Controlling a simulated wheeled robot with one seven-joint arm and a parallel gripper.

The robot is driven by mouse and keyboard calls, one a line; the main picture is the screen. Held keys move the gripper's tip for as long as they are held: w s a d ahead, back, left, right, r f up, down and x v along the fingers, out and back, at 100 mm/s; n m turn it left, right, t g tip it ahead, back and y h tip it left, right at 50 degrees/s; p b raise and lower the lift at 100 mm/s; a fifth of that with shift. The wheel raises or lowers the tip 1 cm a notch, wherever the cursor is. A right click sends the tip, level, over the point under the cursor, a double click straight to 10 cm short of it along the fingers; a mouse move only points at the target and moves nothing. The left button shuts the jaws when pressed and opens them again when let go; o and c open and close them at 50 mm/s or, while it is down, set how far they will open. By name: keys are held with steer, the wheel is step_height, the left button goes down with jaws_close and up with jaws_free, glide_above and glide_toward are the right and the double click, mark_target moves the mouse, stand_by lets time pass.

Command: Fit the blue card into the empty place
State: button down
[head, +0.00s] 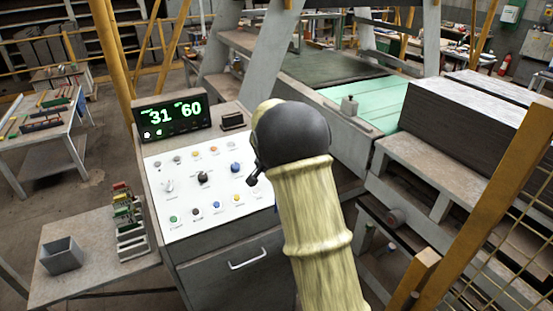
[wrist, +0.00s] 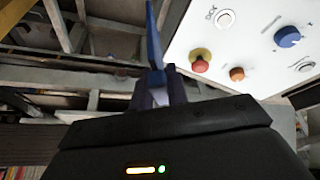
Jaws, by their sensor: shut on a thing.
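My gripper (wrist: 158,92) is shut on the blue card (wrist: 153,38), which shows as a thin, nearly upright blue strip in the wrist view. It is seen almost edge-on, above the dark fingers. In the head view my arm covers most of the gripper, and I cannot make out the card there. A small rack (head: 131,238) with upright coloured cards stands on the side table at left. Its slots are too small in the picture to tell which is empty. My gripper is up beside the control panel, well to the right of the rack.
The white control panel (head: 205,212) has knobs and buttons, with a green-lit display (head: 172,116) behind it. A grey open bin (head: 61,255) stands on the side table (head: 92,280), left of the rack. A yellow post (head: 470,190) and mesh stand at right.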

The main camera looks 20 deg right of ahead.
steer(key=s+a+f+n+y, duration=0.1)
steer(key=s+a+f+n, duration=0.2)
steer(key=s, duration=0.3)
steer(key=s+a+f+n+t+y+p, duration=0.1)
steer(key=s+a+f+n, duration=0.2)
steer(key=s, duration=0.4)
step_height(320, 180, down, 3)
steer(key=shift+s+a+r, duration=0.15)
steer(key=shift+a, duration=0.3)
